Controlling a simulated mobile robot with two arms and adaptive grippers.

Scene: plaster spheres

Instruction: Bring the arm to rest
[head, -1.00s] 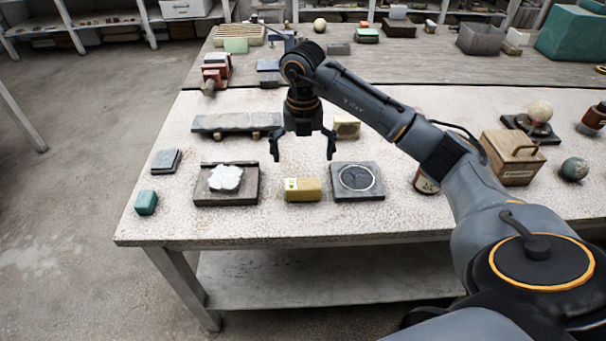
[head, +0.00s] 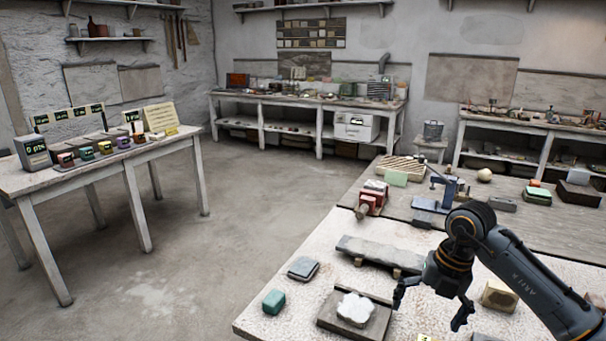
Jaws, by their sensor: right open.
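My right gripper (head: 432,308) is open and empty, hanging with its fingers down above the stone-topped table (head: 262,322) at the lower right. Its left finger is close to the dark tray (head: 331,311) that carries a white plaster piece (head: 356,308); I cannot tell how high above the table the fingers are. My right arm (head: 530,283) runs from the gripper to the lower right edge. My left gripper is not in view.
A grey slab (head: 380,252), a teal block (head: 273,302), a dark flat block (head: 303,268) and a yellowish block (head: 499,296) lie around the gripper. A red vise-like item (head: 372,197) stands behind.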

